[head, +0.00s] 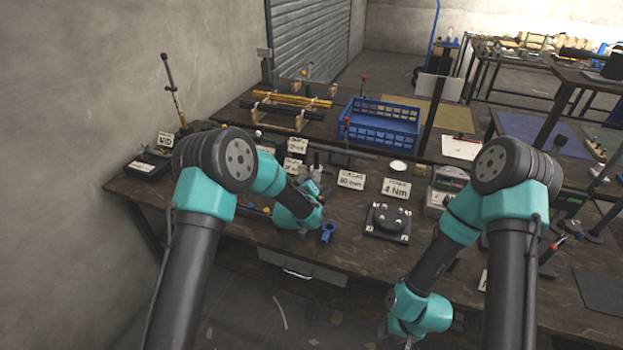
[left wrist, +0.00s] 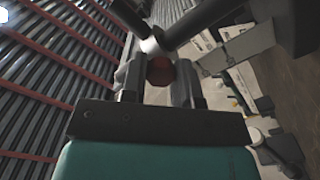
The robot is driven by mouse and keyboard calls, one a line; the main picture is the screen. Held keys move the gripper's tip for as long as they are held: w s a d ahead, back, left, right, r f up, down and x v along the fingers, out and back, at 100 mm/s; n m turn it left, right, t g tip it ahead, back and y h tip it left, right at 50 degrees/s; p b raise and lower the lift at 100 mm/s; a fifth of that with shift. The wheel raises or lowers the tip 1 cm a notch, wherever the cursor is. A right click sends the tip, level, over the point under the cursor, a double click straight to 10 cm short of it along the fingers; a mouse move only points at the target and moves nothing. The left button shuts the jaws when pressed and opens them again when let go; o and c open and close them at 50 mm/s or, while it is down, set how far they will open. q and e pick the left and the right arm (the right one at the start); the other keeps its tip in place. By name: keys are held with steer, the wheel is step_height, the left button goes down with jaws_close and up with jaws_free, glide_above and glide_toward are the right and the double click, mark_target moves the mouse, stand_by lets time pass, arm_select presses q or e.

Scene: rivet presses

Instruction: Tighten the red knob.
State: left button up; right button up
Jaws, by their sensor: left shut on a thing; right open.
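The red knob (left wrist: 160,70) shows dark red in the left wrist view, between the two fingers of my left gripper (left wrist: 158,84). The gripper is shut on it. A pale piece and dark bars lie just beyond the knob. In the head view my left gripper (head: 311,184) is over the workbench, beside a grey fixture; the knob is hidden there. My right arm's teal wrist (head: 420,312) hangs low at the front of the bench. Its gripper is open and apart from the knob, with the fingers hardly visible.
On the workbench (head: 250,232) stand a blue crate (head: 382,122), white label cards (head: 396,189), a dark plate with round studs (head: 388,222) and a small blue part (head: 327,232). Racked rods (head: 288,112) lie behind. Upright posts stand at the right.

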stand_by(0.3)
arm_select(q)
steer(key=o, duration=0.9)
steer(key=shift+s, duration=0.15)
steer(key=v, duration=1.7)
steer(key=shift+a, duration=0.15)
steer(key=shift+a+r, duration=0.1)
